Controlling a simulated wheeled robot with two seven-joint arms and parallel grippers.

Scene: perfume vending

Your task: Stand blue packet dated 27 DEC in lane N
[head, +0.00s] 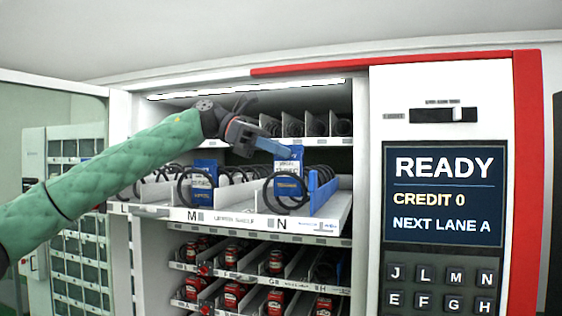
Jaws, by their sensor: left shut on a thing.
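The blue packet (288,182) stands roughly upright behind the black coil at the front of lane N (281,224), on the pulled-out white shelf. Its printed date is too small to read surely. My left gripper (285,151) reaches in from the left above the shelf and is shut on the top of this packet. Another blue packet (203,182) stands in lane M (192,216), behind its own coil. My right gripper is not in view.
Coils and white dividers fill the shelf to the left. A blue part (322,180) stands right of lane N. Lower shelves hold red items (276,262). The panel at right has a screen (444,194) reading READY, CREDIT 0, NEXT LANE A.

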